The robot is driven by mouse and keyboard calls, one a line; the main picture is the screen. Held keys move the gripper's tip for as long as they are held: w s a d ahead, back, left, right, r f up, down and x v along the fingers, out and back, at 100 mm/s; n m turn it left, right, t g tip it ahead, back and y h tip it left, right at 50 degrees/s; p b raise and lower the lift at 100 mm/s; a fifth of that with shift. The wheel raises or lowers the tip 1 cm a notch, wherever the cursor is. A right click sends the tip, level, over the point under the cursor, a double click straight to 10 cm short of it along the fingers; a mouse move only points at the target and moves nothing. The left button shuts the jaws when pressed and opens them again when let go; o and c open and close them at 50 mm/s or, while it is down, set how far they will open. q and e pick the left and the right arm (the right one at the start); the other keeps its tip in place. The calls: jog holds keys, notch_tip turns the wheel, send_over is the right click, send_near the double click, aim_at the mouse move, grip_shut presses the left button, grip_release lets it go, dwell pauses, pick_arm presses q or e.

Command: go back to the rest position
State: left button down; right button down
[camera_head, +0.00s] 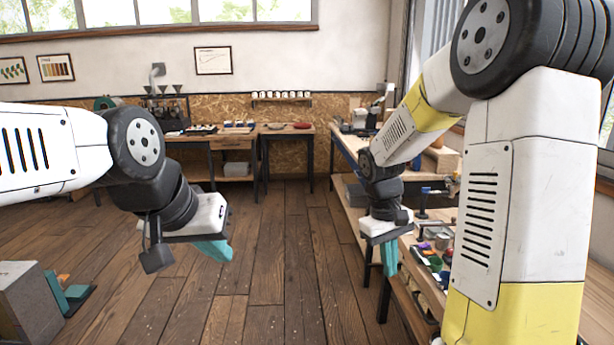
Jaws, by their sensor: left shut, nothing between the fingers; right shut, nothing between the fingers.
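My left gripper (214,251) has teal fingers and hangs over the open floor in the left half of the view. It is shut and empty. My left arm comes in from the left edge and bends down at a dark joint. My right gripper (390,262) also has teal fingers and points down beside the near edge of the right workbench. It is shut and empty. My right arm is raised high and covers much of the right side, hiding part of that bench.
A long workbench (349,146) with a lower shelf runs along the right, with colourful small items on it. Tables (240,138) with roasting gear stand at the back wall. A grey box (27,300) sits at the lower left. The wooden floor (290,240) between is clear.

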jog(key=s+a+r+m+t+y, duration=0.1)
jog(key=s+a+r+t+y, duration=0.1)
jog(key=s+r, duration=0.5)
jog(key=s+a+r+m+t+y, duration=0.2)
jog(key=s+r+t, duration=0.3)
jog(key=s+r, duration=0.2)
jog(key=shift+a+m, duration=0.3)
